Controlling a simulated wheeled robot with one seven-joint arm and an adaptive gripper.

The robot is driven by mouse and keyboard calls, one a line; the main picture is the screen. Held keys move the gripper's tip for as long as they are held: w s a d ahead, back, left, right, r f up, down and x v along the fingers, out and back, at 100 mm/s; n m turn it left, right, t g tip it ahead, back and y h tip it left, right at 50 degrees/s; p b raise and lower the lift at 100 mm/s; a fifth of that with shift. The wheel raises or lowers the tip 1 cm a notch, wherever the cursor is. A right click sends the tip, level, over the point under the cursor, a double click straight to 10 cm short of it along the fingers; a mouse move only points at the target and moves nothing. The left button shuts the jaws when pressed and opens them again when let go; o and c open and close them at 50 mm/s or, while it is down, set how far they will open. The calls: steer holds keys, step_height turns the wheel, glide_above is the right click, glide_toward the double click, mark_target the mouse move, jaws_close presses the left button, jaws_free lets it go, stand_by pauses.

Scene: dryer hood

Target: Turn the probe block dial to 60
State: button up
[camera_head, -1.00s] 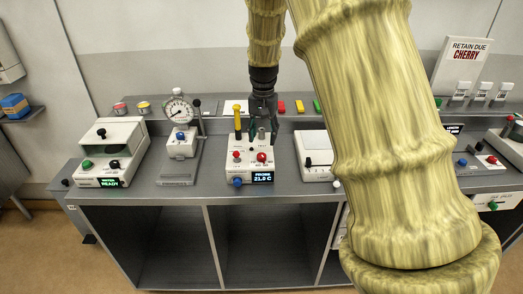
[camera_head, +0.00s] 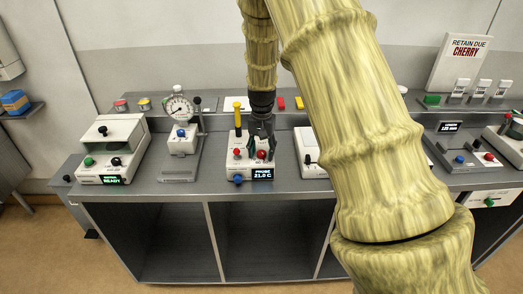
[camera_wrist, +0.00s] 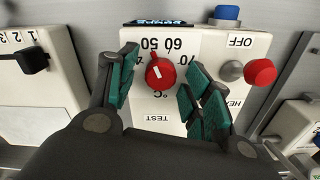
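The probe block (camera_head: 250,170) is a white box on the bench; its display reads PROBE 21.0 C. The dial also shows in the head view (camera_head: 262,155). I cannot read the exact number the mark points to. My gripper (camera_wrist: 163,68) is open, with green-padded fingers on either side of the dial and gaps visible between pads and dial. In the head view it reaches down over the block (camera_head: 261,144).
A red-knobbed switch (camera_wrist: 260,72) marked OFF and a blue button (camera_wrist: 227,13) are on the same block. A yellow-topped probe (camera_head: 237,115) stands behind. A dial gauge (camera_head: 178,106) is left; a white box (camera_head: 308,160) is close on the right.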

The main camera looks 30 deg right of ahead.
steer(key=c, duration=0.9)
steer(key=shift+o, duration=0.3)
steer(key=shift+m, duration=0.3)
steer(key=m+p, duration=0.2)
steer(key=m, duration=0.2)
steer(key=shift+r, duration=0.15)
steer(key=shift+m+p, duration=1)
steer(key=shift+m, duration=1)
steer(key=o, duration=1)
